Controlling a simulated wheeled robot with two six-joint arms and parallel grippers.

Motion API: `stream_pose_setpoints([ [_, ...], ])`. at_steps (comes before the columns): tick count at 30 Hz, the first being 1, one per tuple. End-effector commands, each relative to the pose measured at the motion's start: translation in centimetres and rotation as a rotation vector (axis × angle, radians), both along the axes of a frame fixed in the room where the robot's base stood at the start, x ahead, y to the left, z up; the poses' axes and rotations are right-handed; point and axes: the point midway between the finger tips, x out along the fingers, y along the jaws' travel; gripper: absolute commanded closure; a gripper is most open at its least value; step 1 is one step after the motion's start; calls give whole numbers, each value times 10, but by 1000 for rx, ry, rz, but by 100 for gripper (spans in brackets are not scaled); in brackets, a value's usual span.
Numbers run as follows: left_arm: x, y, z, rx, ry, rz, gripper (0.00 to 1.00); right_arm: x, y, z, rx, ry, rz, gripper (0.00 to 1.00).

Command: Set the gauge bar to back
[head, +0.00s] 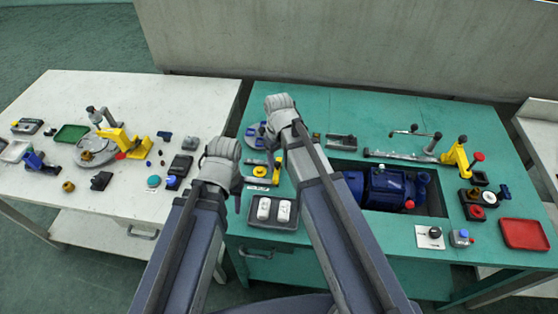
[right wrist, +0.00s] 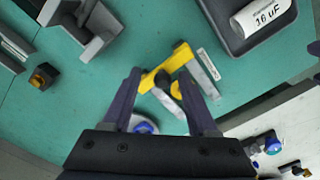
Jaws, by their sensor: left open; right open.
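A small yellow and grey bar fixture, which I take to be the gauge bar (head: 259,172), sits on the green bench; my grippers partly cover it in the head view. My left gripper (head: 239,194) is open and empty, just left of the fixture. I cannot read which setting the bar is at.
A dark tray (head: 257,224) with two white capacitors stands in front of the fixture. A blue pump (head: 378,187) sits in a recess to the right. A white bench (head: 115,195) with several parts adjoins on the left. A red tray (head: 525,234) lies at the far right.

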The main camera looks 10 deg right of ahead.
Motion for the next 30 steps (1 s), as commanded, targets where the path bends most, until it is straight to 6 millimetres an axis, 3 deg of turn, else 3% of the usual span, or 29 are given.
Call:
stream_pose_setpoints([
  [8,0,0,17,0,0,0,50,0,0,17,0,-1,0,41],
  [21,0,0,72,0,0,0,50,0,0,72,0,1,-1,41],
  [30,0,0,78,0,0,0,50,0,0,78,-1,0,-1,41],
])
